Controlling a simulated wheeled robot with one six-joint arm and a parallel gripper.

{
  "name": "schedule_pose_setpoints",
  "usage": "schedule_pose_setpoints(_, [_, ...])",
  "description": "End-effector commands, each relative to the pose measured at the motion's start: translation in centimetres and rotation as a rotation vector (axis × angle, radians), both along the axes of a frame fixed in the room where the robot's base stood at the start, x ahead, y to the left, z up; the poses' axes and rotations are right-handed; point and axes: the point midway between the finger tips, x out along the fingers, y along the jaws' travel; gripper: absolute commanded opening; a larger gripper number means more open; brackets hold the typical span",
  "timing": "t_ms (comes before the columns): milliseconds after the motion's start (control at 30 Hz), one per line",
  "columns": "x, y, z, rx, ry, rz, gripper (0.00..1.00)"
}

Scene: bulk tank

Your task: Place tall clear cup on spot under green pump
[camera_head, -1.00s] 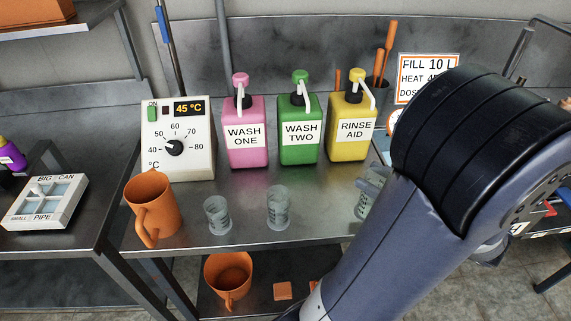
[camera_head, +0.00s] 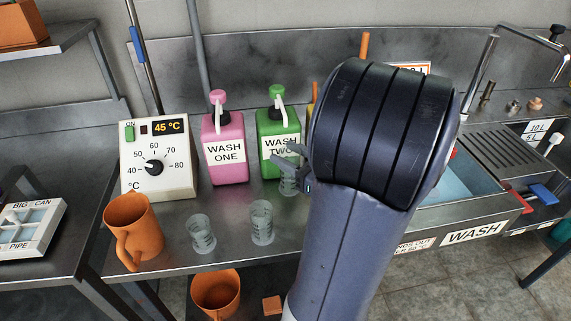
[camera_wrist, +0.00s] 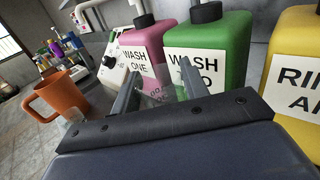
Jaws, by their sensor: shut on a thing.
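My gripper (camera_head: 297,166) is shut on a clear cup (camera_head: 288,186), in front of the green WASH TWO pump bottle (camera_head: 272,125). My arm hides part of the cup, and I cannot tell whether its base touches the counter. In the wrist view, the cup (camera_wrist: 158,95) shows between the two fingers, with the green bottle (camera_wrist: 215,50) behind. Two other clear marked cups stand upright on the counter, a shorter-looking one (camera_head: 202,234) and a taller-looking one (camera_head: 262,222). The spot under the green pump is hidden.
The pink WASH ONE bottle (camera_head: 224,150) stands left of the green one. The yellow bottle (camera_wrist: 295,85) is right of it. A heater box (camera_head: 157,160) and an orange mug (camera_head: 133,228) stand at the left. A sink (camera_head: 460,180) is at the right.

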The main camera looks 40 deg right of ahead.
Motion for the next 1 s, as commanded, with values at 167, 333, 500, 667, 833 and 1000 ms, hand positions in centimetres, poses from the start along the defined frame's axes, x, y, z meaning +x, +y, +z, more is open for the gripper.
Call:
schedule_pose_setpoints(167, [1.0,0.3,0.0,0.000,-0.001,0.004,0.21])
schedule_pose_setpoints(333, [1.2,0.2,-2.6,0.006,0.002,0.000,0.21])
schedule_pose_setpoints(500, [1.2,0.2,-3.6,0.001,0.000,0.000,0.21])
schedule_pose_setpoints(667, [1.1,0.2,-3.5,0.000,0.000,0.000,0.21])
schedule_pose_setpoints(833, [1.1,0.2,-3.9,0.001,0.000,0.000,0.21])
schedule_pose_setpoints(1000, [1.1,0.2,-3.9,0.001,0.000,0.000,0.53])
